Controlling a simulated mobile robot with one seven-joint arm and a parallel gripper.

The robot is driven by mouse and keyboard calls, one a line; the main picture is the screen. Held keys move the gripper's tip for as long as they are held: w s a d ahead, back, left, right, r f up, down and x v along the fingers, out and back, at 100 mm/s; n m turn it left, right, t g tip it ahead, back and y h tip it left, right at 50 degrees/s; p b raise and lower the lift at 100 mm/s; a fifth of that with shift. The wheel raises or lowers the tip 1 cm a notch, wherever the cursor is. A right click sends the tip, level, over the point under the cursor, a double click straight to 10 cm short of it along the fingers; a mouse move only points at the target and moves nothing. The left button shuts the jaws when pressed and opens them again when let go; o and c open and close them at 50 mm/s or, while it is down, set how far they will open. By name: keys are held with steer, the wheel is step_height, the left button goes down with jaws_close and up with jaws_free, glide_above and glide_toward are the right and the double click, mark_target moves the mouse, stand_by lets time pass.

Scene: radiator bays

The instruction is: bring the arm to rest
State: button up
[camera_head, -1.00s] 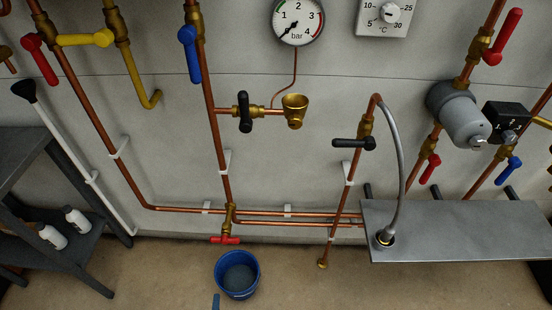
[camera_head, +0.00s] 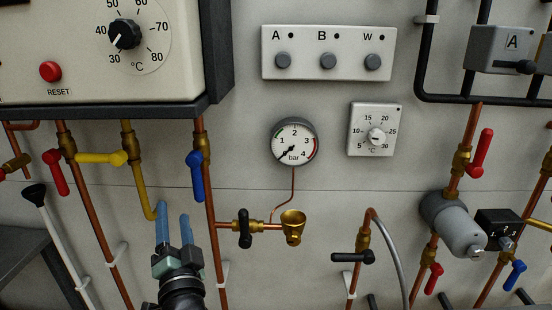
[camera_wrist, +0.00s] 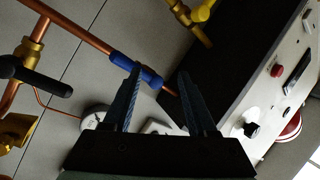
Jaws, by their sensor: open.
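My gripper (camera_head: 173,230) is in the lower left of the head view, with its two blue fingers pointing up and apart. It is open and nothing shows between the fingers. It stands in front of the wall, between the yellow pipe and the copper pipe with the blue lever (camera_head: 195,175). In the wrist view the fingers (camera_wrist: 158,88) are also spread. There the blue lever (camera_wrist: 135,68) shows beyond the fingertips; I cannot tell whether they touch it, but in the head view they appear below it.
A boiler box (camera_head: 100,60) hangs at the upper left, above the gripper. A pressure gauge (camera_head: 294,142), a thermostat (camera_head: 376,130) and a brass funnel (camera_head: 293,226) are to the right. A black lever (camera_head: 245,228) sticks out nearby. A grey pump (camera_head: 453,224) is farther right.

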steer(key=s+d+r+n+t+h+p, duration=0.1)
steer(key=s+d+r+n+t, duration=0.25)
steer(key=r, duration=0.85)
steer(key=s+d+r+n+t, duration=0.15)
steer(key=s+d+r, duration=0.4)
steer(key=r, duration=0.75)
steer(key=s+d+r+n+t+h+p, duration=0.1)
steer(key=s+d+r+t+h, duration=0.2)
steer(key=s+d+r+h, duration=0.3)
steer(key=s+d+r, duration=0.4)
steer(key=s+r, duration=0.2)
steer(key=r, duration=0.1)
steer(key=shift+s+r+n, duration=0.2)
steer(key=shift+s+n, duration=0.1)
steer(key=shift+s, duration=0.05)
